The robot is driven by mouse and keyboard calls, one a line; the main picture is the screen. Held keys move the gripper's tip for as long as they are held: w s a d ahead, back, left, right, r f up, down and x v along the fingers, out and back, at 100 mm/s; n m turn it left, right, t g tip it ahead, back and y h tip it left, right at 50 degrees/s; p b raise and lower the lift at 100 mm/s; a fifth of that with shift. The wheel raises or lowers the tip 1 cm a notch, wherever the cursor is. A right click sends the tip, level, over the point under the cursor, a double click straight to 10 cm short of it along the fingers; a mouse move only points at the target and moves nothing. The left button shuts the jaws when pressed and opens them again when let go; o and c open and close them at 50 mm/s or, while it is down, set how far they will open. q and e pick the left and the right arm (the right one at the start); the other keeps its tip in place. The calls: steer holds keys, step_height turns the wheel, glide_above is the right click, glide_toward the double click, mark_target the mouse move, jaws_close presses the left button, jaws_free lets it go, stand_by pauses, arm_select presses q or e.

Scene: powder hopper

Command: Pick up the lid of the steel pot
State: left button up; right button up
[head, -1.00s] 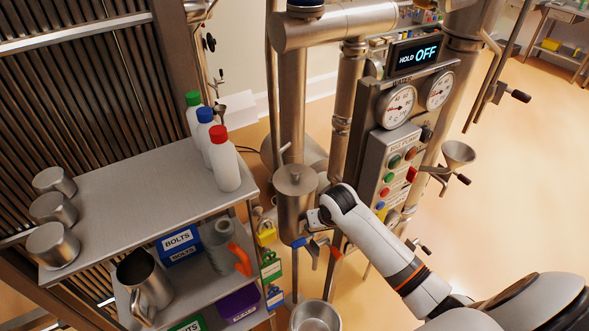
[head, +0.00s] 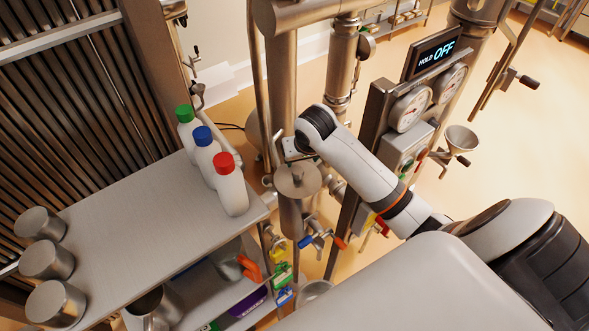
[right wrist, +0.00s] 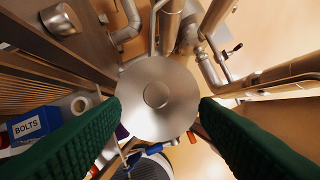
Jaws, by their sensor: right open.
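The steel pot (head: 290,215) stands upright beside the pipework in the head view, with its round lid (head: 297,183) on top. The lid (right wrist: 135,110) also fills the middle of the right wrist view, its small round knob (right wrist: 156,95) near the centre. My right gripper (right wrist: 158,108) is open. Its two green fingers lie either side of the lid in that view, with nothing between them gripped. In the head view my right wrist is just above and behind the lid, and the fingers are mostly hidden. My left gripper is not in view.
A steel shelf (head: 130,225) at left holds bottles with green, blue and red (head: 231,190) caps and several steel cups (head: 47,258). Pipes (head: 281,90) and a gauge panel (head: 378,110) stand close behind and right of the pot. Coloured valve handles (head: 318,240) sit below it.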

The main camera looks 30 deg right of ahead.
mark_target(298, 170)
steer(key=x, duration=0.3)
steer(key=shift+s+f+p, duration=0.15)
steer(key=shift+p, duration=0.2)
steer(key=shift+w+f, duration=0.2)
steer(key=shift+f, duration=0.1)
steer(key=p+x, duration=0.1)
steer(key=x, duration=0.1)
steer(key=p+x, duration=0.1)
steer(key=x, duration=0.1)
steer(key=shift+s+a+f, duration=0.1)
steer(key=shift+a+f, duration=0.05)
steer(key=shift+a, duration=0.1)
steer(key=shift+f, duration=0.3)
steer(key=shift+w+f, duration=0.15)
steer(key=shift+w, duration=0.1)
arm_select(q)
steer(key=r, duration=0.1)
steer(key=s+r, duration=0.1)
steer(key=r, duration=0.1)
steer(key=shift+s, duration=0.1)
arm_select(e)
jaws_close()
steer(key=shift+d, duration=0.1)
